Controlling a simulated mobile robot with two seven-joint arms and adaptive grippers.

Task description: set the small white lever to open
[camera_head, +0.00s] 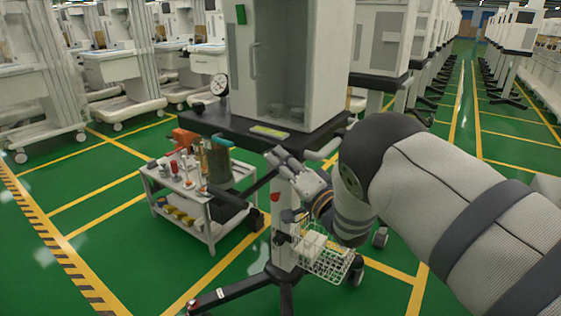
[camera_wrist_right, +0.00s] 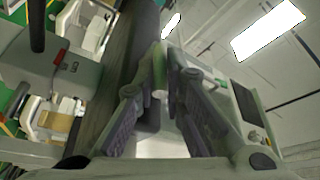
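I cannot make out the small white lever for certain. A pale curved handle (camera_head: 325,152) juts from the right side of the cart's dark shelf, just above my right gripper. My right gripper (camera_head: 274,154) reaches in from the right, its fingertips just under the front edge of that shelf. In the right wrist view the two fingers (camera_wrist_right: 165,60) stand a narrow gap apart, and a small pale spot (camera_wrist_right: 160,95) shows between them. Whether they touch anything is not clear. My left gripper is not in view.
The dark shelf (camera_head: 225,122) carries a white cabinet (camera_head: 243,60) and a round gauge (camera_head: 219,84). A small trolley (camera_head: 200,222) with bottles stands left of the cart's column. A wire basket (camera_head: 325,262) hangs below my right gripper. Open green floor lies at the front left.

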